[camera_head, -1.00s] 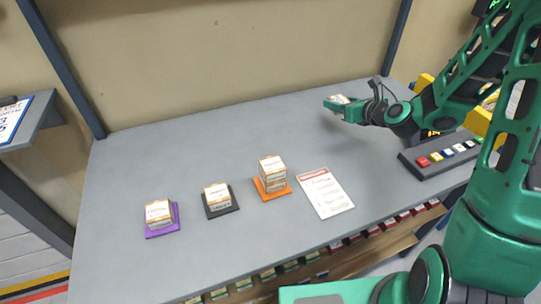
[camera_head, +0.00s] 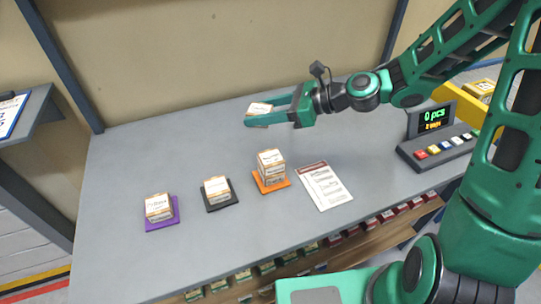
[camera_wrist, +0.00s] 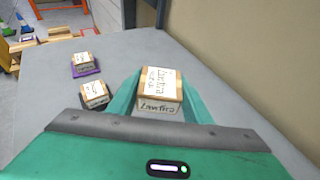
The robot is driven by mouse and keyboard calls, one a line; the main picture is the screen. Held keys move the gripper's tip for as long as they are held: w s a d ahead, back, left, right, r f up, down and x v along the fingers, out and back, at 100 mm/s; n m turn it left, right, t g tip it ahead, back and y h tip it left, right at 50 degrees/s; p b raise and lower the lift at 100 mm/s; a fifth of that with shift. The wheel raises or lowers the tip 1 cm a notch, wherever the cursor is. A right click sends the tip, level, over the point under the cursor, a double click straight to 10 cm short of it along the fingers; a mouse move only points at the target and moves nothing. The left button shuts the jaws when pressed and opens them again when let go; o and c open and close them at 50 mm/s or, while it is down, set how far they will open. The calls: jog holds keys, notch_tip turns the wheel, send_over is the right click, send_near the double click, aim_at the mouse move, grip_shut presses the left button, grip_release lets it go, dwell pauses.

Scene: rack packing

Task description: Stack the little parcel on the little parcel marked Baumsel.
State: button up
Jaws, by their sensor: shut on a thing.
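My gripper (camera_head: 267,117) is shut on a little parcel (camera_head: 260,108), holding it above the back middle of the table. In the wrist view the held parcel (camera_wrist: 158,93) sits between the fingers, its handwritten label facing the camera. One parcel (camera_head: 158,206) sits on a purple mat (camera_head: 151,226) and another (camera_head: 217,189) on a black mat (camera_head: 222,206). A stack of parcels (camera_head: 271,165) stands on an orange mat (camera_head: 286,184). The labels are too small for me to tell which says Baumsel. The purple-mat parcel (camera_wrist: 84,62) and black-mat parcel (camera_wrist: 95,92) also show in the wrist view.
A printed sheet (camera_head: 325,186) lies right of the orange mat. A button panel (camera_head: 440,150) with a small display (camera_head: 432,119) stands at the right. A shelf with several small boxes (camera_head: 300,254) runs below the table's front edge. The table's back left is clear.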

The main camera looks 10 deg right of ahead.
jog(key=s+a+r+n+g, duration=0.2)
jog(key=s+a+n+g, duration=0.15)
jog(key=s, duration=0.35)
jog(key=s+a+r+n+g, duration=0.2)
jog(key=s+a+n+g, duration=0.15)
jog(key=s, duration=0.35)
jog(key=g, duration=0.1)
send_over(271, 157)
notch_tip(271, 157, down, 6)
jog(key=shift+f, duration=2.2)
jog(key=o, duration=1.1)
jog(key=v, duration=1.2)
jog(key=shift+w+f, duration=0.15)
